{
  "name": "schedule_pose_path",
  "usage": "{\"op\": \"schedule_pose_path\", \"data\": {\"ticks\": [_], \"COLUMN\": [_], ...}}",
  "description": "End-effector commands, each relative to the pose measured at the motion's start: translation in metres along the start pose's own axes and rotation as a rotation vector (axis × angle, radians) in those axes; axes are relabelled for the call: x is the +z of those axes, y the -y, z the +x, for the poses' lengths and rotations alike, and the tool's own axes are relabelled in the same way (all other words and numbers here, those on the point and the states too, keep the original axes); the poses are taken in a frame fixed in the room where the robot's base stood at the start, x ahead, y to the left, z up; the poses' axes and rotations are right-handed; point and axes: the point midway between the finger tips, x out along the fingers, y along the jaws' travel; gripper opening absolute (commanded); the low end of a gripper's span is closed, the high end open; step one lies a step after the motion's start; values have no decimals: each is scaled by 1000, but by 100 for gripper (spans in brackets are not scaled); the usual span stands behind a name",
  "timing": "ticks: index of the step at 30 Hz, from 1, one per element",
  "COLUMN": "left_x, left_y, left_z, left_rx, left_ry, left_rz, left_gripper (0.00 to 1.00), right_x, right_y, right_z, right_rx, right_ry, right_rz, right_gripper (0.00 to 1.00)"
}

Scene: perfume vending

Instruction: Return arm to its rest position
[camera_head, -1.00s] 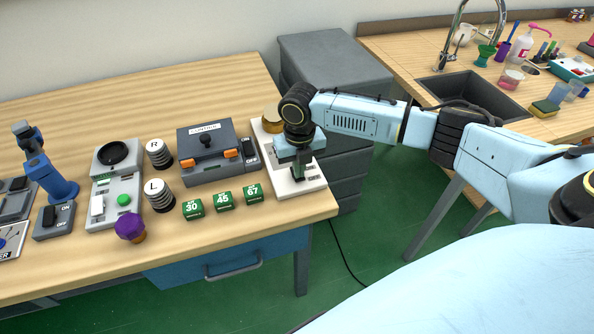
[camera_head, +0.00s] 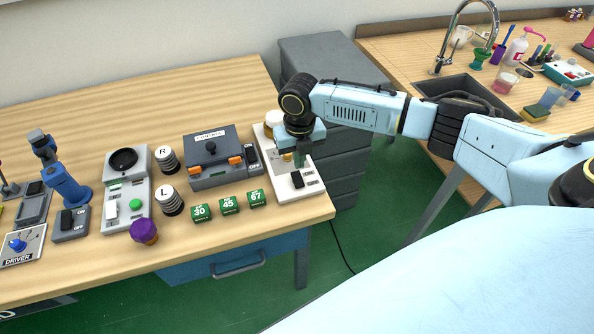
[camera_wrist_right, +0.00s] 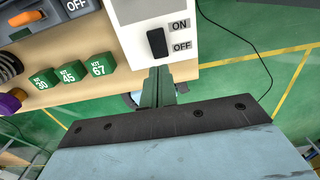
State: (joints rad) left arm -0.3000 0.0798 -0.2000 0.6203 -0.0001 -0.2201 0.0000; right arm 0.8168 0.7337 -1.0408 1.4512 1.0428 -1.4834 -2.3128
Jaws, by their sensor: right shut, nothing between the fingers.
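My right arm (camera_head: 365,110) reaches in from the right in the head view, and its right gripper (camera_head: 299,158) hangs over the white switch box (camera_head: 312,181) at the right end of the wooden table. The gripper is shut and empty. In the wrist view the right gripper (camera_wrist_right: 158,76) shows its green fingers together, just off the near edge of the white switch box (camera_wrist_right: 140,12). The box's black switch (camera_wrist_right: 157,43) is free of the fingers. Part of the box's far end is hidden by the gripper. My left gripper is not in view.
A grey control box (camera_head: 217,177), green kit blocks (camera_head: 229,204), R and L coils and a purple-topped knob (camera_head: 144,231) stand left of the gripper. A grey drawer cabinet (camera_head: 335,60) stands behind it. A sink counter (camera_head: 410,45) lies at the right.

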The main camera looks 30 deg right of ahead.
Motion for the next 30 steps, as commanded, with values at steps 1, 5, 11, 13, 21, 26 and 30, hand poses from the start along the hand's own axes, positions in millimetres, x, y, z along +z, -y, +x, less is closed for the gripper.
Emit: {"op": "schedule_pose_path", "data": {"ticks": [1, 5, 11, 13, 21, 26, 30], "left_x": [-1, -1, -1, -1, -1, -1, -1], "left_y": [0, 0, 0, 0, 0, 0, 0], "left_z": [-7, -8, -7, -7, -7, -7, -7], "left_rx": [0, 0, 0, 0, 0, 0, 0], "left_ry": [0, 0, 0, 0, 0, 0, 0], "left_rz": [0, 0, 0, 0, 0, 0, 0], "left_gripper": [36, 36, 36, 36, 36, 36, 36], "right_x": [0, 0, 0, 0, -11, -57, -110], "right_y": [0, 0, 0, 0, -11, -56, -99], "right_z": [-6, -8, -6, -6, 1, 25, 37], "right_rx": [0, 0, 0, 0, 12, 72, 165], "right_ry": [0, 0, 0, 0, -5, -12, -24], "right_rz": [0, 0, 0, 0, 25, 196, 485], "right_gripper": [0, 0, 0, 0, 0, 0, 0]}}
